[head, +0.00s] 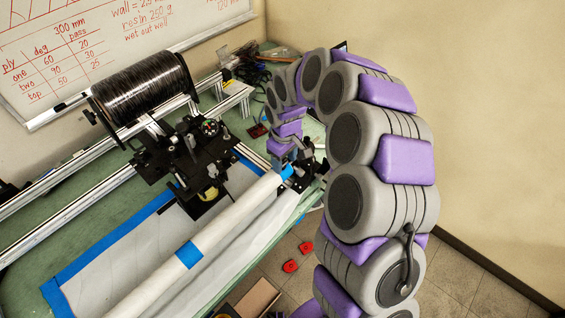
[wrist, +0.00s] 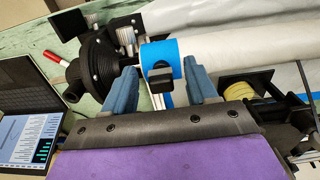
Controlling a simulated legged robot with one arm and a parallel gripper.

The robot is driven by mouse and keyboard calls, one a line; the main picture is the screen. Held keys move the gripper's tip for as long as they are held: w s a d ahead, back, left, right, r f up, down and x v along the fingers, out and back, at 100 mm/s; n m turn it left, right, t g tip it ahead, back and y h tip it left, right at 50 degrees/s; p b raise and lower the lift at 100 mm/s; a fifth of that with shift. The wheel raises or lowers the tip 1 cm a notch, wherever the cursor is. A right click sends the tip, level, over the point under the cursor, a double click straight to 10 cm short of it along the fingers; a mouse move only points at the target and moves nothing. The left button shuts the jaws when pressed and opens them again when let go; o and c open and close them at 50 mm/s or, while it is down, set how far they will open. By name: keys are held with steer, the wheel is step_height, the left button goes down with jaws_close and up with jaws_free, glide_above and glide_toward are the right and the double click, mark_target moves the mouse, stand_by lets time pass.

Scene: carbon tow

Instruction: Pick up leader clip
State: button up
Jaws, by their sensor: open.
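A small black clip (wrist: 159,79), which looks like the leader clip, sits against the blue tape band (wrist: 176,55) near the end of the white tube (wrist: 250,45) in the wrist view. My gripper (wrist: 160,88) is open. Its two blue-grey fingers stand on either side of the clip, with a visible gap to each. In the head view my gripper (head: 284,165) is at the far end of the white tube (head: 205,240); the clip cannot be made out there.
A black chuck (wrist: 95,65) stands left of the clip, and a laptop (wrist: 30,130) is nearer. In the head view a carriage (head: 190,150) and a spool of black tow (head: 140,90) stand left of my gripper. Tools and cables (head: 245,65) lie behind.

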steer(key=shift+f, duration=0.45)
steer(key=shift+c, duration=0.4)
jaws_close()
steer(key=shift+r, duration=0.15)
